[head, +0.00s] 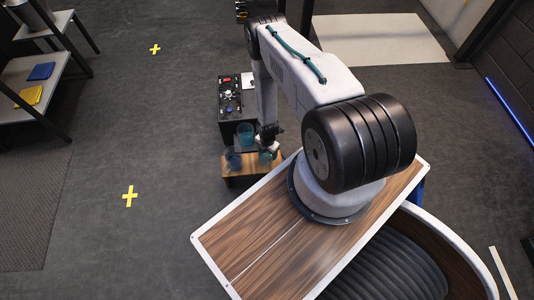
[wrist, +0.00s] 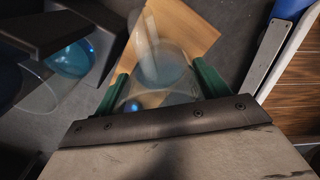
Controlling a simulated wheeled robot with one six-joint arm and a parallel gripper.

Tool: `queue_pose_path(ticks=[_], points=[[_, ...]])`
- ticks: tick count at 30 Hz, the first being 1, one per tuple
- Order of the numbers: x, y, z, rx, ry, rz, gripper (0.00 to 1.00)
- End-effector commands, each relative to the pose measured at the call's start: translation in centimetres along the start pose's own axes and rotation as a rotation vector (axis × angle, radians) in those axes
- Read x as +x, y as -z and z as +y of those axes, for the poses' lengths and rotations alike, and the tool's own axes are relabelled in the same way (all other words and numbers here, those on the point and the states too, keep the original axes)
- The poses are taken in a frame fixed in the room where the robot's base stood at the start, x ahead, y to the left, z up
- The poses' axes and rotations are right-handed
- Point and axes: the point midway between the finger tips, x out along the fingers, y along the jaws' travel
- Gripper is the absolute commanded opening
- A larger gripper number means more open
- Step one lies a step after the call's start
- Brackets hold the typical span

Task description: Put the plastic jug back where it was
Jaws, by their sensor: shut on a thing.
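My gripper (wrist: 161,72) is shut on a clear, see-through plastic jug (wrist: 158,48), with one green finger on each side of it. In the wrist view the jug shows in front of a light wooden top (wrist: 195,22); I cannot tell whether it touches it. In the head view my gripper (head: 268,142) is over the right part of that small wooden table (head: 236,171), and the arm partly hides what it holds. Bluish see-through vessels stand near it, one at the back (head: 245,134) and one at the left (head: 233,160).
A black console (head: 229,85) with a red button and other small parts stands just behind the small table. A blue see-through vessel (wrist: 72,58) is left of my gripper in the wrist view. Shelves (head: 18,77) stand far left. The floor with yellow crosses (head: 130,196) is clear.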

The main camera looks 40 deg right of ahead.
Motion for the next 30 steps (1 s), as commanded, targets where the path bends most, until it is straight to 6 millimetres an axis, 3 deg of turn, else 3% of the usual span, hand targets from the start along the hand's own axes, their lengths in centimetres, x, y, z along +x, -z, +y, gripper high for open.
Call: queue_pose_path(ticks=[5,17,18,20,30], points=[[1.7,-0.1,0.0,0.000,-0.001,-0.001,0.44],[2.1,-0.1,0.0,0.000,-0.002,-0.001,0.44],[2.1,-0.1,0.1,0.001,-0.002,-0.002,0.79],[2.1,-0.1,0.1,0.001,-0.002,-0.002,0.95],[1.8,-0.1,0.1,0.000,-0.002,-0.002,0.95]])
